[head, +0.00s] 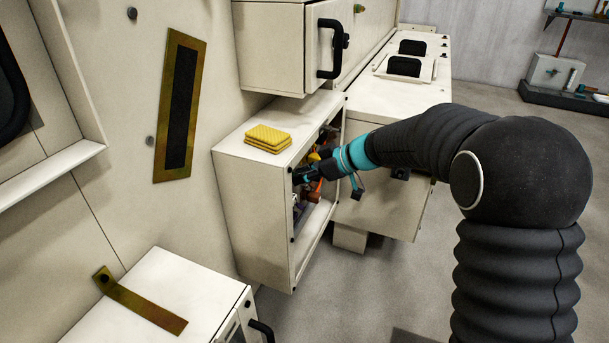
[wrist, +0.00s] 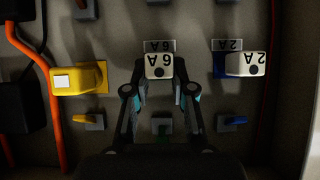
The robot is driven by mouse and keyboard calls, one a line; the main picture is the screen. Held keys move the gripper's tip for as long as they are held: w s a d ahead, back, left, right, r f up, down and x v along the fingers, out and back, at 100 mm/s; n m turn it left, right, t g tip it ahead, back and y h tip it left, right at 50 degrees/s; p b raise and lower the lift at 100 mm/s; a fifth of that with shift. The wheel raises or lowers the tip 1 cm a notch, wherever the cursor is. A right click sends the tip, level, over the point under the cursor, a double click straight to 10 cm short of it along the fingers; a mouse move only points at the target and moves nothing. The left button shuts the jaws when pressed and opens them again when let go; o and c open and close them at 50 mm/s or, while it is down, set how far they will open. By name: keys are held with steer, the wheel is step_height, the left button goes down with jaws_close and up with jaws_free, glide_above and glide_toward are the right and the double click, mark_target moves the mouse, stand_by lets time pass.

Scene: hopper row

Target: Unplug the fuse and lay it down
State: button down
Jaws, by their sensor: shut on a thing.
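The fuse (wrist: 158,68), pale with an upside-down "6A" mark and a dark dot, is between the fingertips of my gripper (wrist: 159,82) in the wrist view. The gripper is shut on it. A matching 6A label (wrist: 159,46) is on the panel just above it. The fuse hides what lies behind it, so I cannot tell whether it still sits in its socket. In the head view my gripper (head: 308,174) reaches into the open front of a wall cabinet (head: 243,195). The fuse cannot be made out there.
A 2A fuse (wrist: 245,65) with blue behind it is to the right, and a yellow plug (wrist: 78,78) to the left. Orange cables (wrist: 45,75) run down the panel. Yellow sponges (head: 267,138) lie on the cabinet top, which is otherwise clear. A lower cabinet (head: 165,290) stands at the front left.

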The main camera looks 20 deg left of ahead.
mark_target(309, 182)
steer(key=shift+s+d+b, duration=0.1)
steer(key=shift+d+b, duration=1.4)
steer(key=shift+b, duration=0.3)
stand_by(0.4)
steer(key=shift+d+f+b, duration=0.1)
steer(key=shift+d+b, duration=0.35)
steer(key=shift+b, duration=0.2)
steer(key=shift+d, duration=0.25)
